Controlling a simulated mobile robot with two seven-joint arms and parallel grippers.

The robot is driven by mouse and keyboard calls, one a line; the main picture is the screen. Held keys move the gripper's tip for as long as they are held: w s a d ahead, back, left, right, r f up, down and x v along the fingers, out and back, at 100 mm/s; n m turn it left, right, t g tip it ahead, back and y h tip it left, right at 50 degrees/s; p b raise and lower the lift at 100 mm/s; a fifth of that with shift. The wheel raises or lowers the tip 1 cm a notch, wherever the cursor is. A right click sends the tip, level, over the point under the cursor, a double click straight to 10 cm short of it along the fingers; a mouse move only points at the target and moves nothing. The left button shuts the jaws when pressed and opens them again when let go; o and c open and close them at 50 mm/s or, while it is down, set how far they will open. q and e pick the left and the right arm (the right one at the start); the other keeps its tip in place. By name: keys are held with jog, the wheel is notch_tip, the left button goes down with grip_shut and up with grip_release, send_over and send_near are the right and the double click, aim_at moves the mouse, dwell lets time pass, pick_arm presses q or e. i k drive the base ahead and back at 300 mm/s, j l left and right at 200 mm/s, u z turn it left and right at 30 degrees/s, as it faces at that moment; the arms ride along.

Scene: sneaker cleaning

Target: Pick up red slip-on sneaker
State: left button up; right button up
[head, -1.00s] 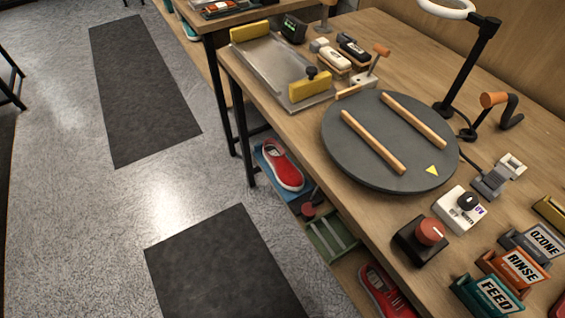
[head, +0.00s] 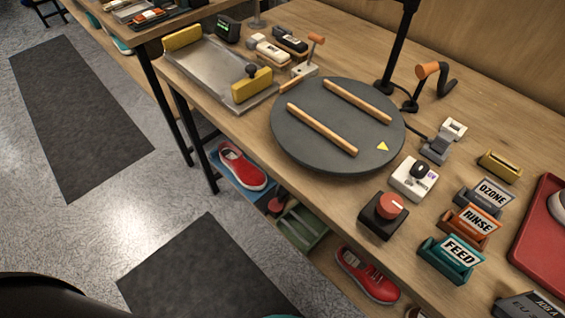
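A red slip-on sneaker with a white sole (head: 242,167) lies on a blue surface on the shelf under the table, at the centre left of the head view. A second red shoe (head: 367,275) with lace-like white marks lies lower on the same shelf, nearer to me, partly under the table's edge. Neither of my grippers shows in the head view.
The wooden table (head: 415,143) carries a dark round turntable (head: 338,170) with two wooden bars, a metal tray (head: 205,75), a red knob box (head: 383,214) and labelled holders. A green rack (head: 303,226) sits between the shoes. Dark mats (head: 75,115) lie on open floor.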

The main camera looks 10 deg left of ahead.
aim_at(241, 164)
jog(key=i+j+z, duration=0.15)
jog(key=j+z, duration=0.25)
jog(key=i+j+z, duration=0.1)
jog(key=j+z, duration=1.1)
jog(key=j, duration=1.7)
